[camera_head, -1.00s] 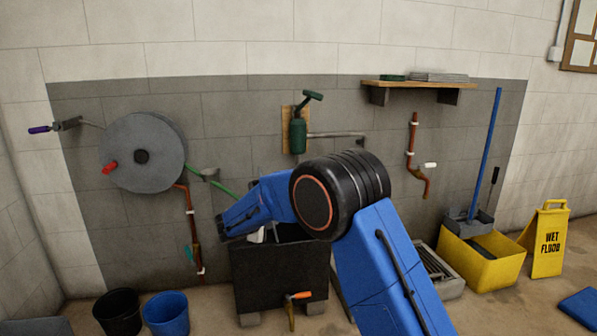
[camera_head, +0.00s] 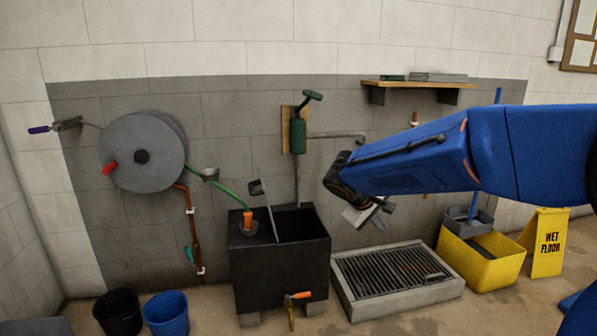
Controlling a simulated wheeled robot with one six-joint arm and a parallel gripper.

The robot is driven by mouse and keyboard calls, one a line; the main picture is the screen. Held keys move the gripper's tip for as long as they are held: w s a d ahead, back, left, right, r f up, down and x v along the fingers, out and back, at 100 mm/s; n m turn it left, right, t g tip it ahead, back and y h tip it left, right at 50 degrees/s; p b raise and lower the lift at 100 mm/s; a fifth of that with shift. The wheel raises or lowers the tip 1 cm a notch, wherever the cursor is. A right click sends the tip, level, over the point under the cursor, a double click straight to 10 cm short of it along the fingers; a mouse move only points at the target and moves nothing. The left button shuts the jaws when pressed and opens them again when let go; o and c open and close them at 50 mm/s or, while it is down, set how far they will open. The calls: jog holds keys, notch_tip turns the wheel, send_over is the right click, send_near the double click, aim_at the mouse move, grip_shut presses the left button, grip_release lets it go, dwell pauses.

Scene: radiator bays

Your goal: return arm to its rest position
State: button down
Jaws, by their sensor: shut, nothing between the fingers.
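My blue arm reaches in from the right edge, roughly level, in front of the tiled wall. My gripper (camera_head: 372,218) hangs from the dark wrist at the arm's left end, tilted downward. It is shut and empty, in the air above the floor grate (camera_head: 395,282) and to the right of the black tank (camera_head: 280,265). Its fingers are small and partly hidden by the wrist. The arm covers part of the red pipe and the blue mop handle.
The black tank holds a green hose with an orange end (camera_head: 248,220). A grey hose reel (camera_head: 143,152) hangs at left. A wooden shelf (camera_head: 420,84) is above the arm. A yellow bucket (camera_head: 482,262) and wet floor sign (camera_head: 548,243) stand at right. Two buckets (camera_head: 166,313) stand front left.

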jog(key=s+d+f+m+y, duration=0.1)
jog(key=s+d+m+y, duration=0.1)
jog(key=s, duration=0.9)
jog(key=s+d+f+m+y, duration=0.1)
jog(key=s+f+m+y, duration=0.1)
jog(key=s, duration=1)
jog(key=s+d+f+m+y, duration=0.2)
jog(key=s, duration=0.9)
jog(key=shift+s+d, duration=0.25)
jog(key=shift+d, duration=0.1)
